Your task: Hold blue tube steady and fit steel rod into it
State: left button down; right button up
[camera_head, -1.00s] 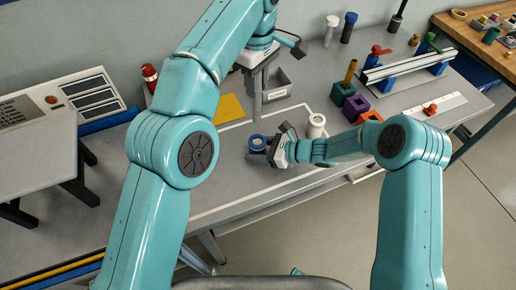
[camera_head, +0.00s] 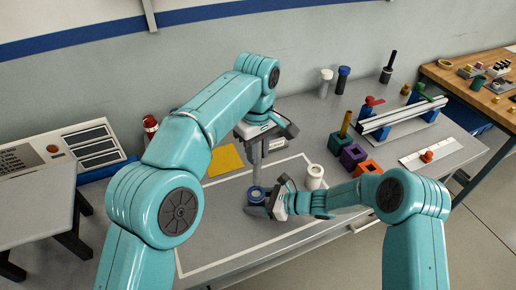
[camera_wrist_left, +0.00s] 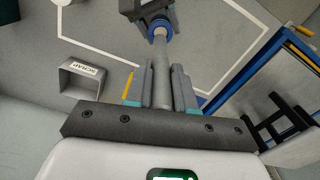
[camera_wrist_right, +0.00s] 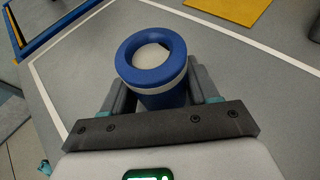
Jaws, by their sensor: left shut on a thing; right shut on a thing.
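My left gripper (camera_head: 257,143) is shut on the upper part of the steel rod (camera_head: 255,172), which hangs roughly upright over the table. In the left wrist view the rod (camera_wrist_left: 161,65) runs from the jaws toward the blue tube (camera_wrist_left: 158,24). Whether its tip touches or enters the tube, I cannot tell. My right gripper (camera_head: 270,206) is shut around the blue tube (camera_head: 256,196), which stands upright with its mouth up. In the right wrist view the tube (camera_wrist_right: 155,76) shows a blue rim, a pale band and a pale grey opening; no rod is recognizable there.
A white cylinder (camera_head: 314,177) stands right of the tube. Green, purple and orange blocks (camera_head: 352,155) stand farther right, by a rail fixture (camera_head: 400,116). A grey scrap bin (camera_wrist_right: 229,8) and yellow sheet (camera_head: 226,160) lie behind. The marked table area in front is clear.

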aim_at(256, 180)
pick_arm(q)
jog(key=shift+a+f, duration=0.2)
jog(key=shift+f, duration=1.55)
jog(key=shift+f, duration=0.35)
jog(key=shift+f, duration=3.65)
jog(key=c, duration=0.9)
grip_release()
